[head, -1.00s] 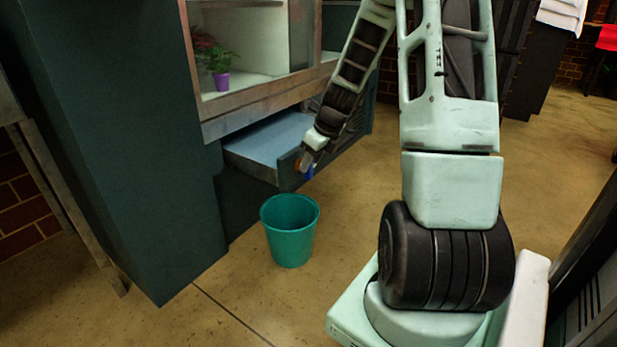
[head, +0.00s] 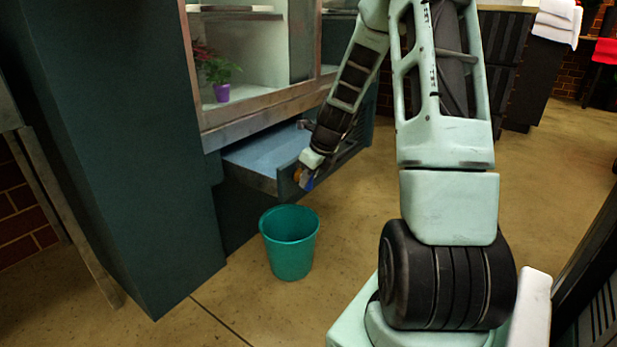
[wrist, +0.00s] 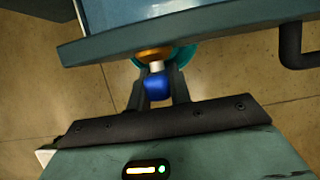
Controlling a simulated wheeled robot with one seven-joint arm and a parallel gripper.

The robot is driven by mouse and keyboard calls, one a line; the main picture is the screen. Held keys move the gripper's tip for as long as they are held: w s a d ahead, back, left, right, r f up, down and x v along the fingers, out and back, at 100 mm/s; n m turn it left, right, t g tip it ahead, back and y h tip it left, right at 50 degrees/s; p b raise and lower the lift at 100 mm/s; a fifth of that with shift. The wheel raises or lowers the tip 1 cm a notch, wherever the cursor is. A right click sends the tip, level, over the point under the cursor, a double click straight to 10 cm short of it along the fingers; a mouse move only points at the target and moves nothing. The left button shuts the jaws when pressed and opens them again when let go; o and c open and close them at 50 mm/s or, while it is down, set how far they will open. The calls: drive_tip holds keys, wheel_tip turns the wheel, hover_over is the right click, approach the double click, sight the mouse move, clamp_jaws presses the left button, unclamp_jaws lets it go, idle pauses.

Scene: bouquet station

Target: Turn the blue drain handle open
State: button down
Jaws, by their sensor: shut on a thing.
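The blue drain handle (wrist: 157,87) sits between the two fingers of my gripper (wrist: 156,84) in the wrist view. My gripper is shut on it. A pale stem and an orange-brown fitting (wrist: 153,54) join the handle to the front of the pulled-out tray (wrist: 215,22). In the head view the handle (head: 308,183) shows as a small blue patch at the tray's front, below the end of my arm. My fingertips are hard to make out there. A teal bucket (head: 290,258) stands on the floor below and in front of the tray; its rim shows behind the fitting in the wrist view.
The dark green cabinet (head: 110,150) rises on the left. A potted red plant (head: 221,92) stands on the shelf above the tray. A dark bar handle (wrist: 290,48) is at the right in the wrist view. The floor right of the bucket is open.

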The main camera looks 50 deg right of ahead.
drive_tip(key=shift+a+h, duration=0.1)
drive_tip(key=shift+h, duration=0.2)
drive_tip(key=h+p, duration=0.1)
drive_tip(key=h, duration=0.1)
drive_tip(key=shift+a+n+h, duration=0.15)
drive_tip(key=shift+n+h, duration=0.15)
drive_tip(key=h+b, duration=0.1)
drive_tip(key=h, duration=0.1)
drive_tip(key=n+t+h+b, duration=0.1)
drive_tip(key=h, duration=0.1)
drive_tip(key=shift+a+f, duration=0.1)
drive_tip(key=shift+f, duration=0.25)
drive_tip(key=h+b, duration=0.1)
drive_tip(key=b, duration=0.1)
drive_tip(key=n+h+b, duration=0.1)
drive_tip(key=h+b, duration=0.1)
drive_tip(key=b, duration=0.1)
drive_tip(key=t+h+b, duration=0.1)
drive_tip(key=h+b, duration=0.1)
drive_tip(key=shift+a+f, duration=0.1)
drive_tip(key=shift+f, duration=0.2)
drive_tip(key=shift+r+n+t+h+b, duration=0.1)
drive_tip(key=shift+n+t+h+b, duration=0.35)
drive_tip(key=shift+h+b, duration=0.6)
drive_tip(key=shift+r+n+t+h, duration=0.2)
drive_tip(key=shift+n+h, duration=0.25)
drive_tip(key=shift+h, duration=0.4)
drive_tip(key=c, duration=1.3)
unclamp_jaws()
